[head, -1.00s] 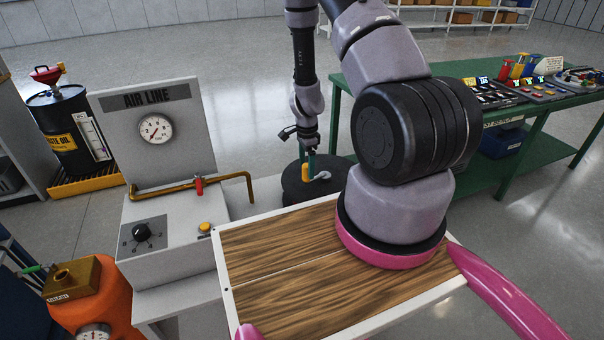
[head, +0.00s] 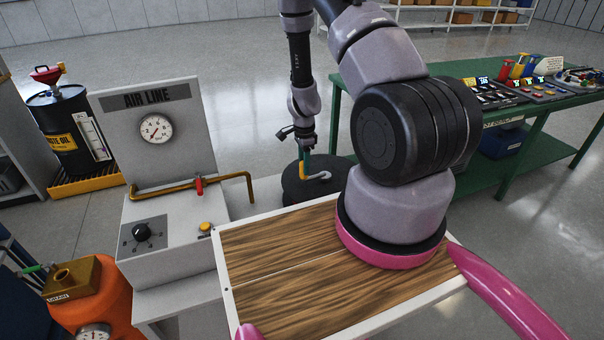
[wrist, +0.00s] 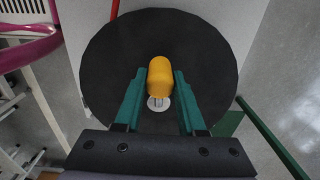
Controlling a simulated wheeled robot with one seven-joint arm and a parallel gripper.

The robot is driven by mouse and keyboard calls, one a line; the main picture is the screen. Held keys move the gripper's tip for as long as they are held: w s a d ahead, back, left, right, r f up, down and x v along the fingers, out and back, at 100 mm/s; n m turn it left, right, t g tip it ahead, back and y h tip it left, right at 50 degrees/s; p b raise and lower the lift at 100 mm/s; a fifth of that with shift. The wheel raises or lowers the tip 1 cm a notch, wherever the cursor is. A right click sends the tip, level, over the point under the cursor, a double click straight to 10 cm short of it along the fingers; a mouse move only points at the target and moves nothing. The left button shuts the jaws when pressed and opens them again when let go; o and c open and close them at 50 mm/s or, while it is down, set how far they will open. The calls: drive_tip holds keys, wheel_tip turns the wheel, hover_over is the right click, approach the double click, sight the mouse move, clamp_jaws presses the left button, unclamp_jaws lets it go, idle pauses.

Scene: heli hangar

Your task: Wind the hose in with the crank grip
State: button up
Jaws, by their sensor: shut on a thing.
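The yellow crank grip (wrist: 160,76) stands over the black round reel (wrist: 110,65) in the wrist view. My gripper (wrist: 160,80) has its two green fingers on either side of the grip and is shut on it. A pale round part shows just below the grip. In the head view the reel (head: 293,190) stands behind the wooden board, and my gripper (head: 304,164) reaches down to it from above. The grip (head: 301,172) is partly covered by the fingers there, and a grey crank piece (head: 318,176) shows beside it. I cannot make out the hose.
The air line panel (head: 180,125) with a gauge and brass pipe (head: 222,182) stands left of the reel. A green table (head: 470,190) with control boxes stands at the right. A wooden board (head: 280,285) fills the near middle. Open floor lies behind the reel.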

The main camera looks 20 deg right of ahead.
drive_tip(key=shift+w, duration=0.95)
drive_tip(key=shift+d, duration=0.1)
drive_tip(key=shift+w+d, duration=0.25)
drive_tip(key=shift+w, duration=0.5)
drive_tip(key=shift+w+d, duration=0.25)
drive_tip(key=shift+w, duration=0.5)
drive_tip(key=shift+w+d, duration=1.25)
drive_tip(key=shift+w, duration=0.1)
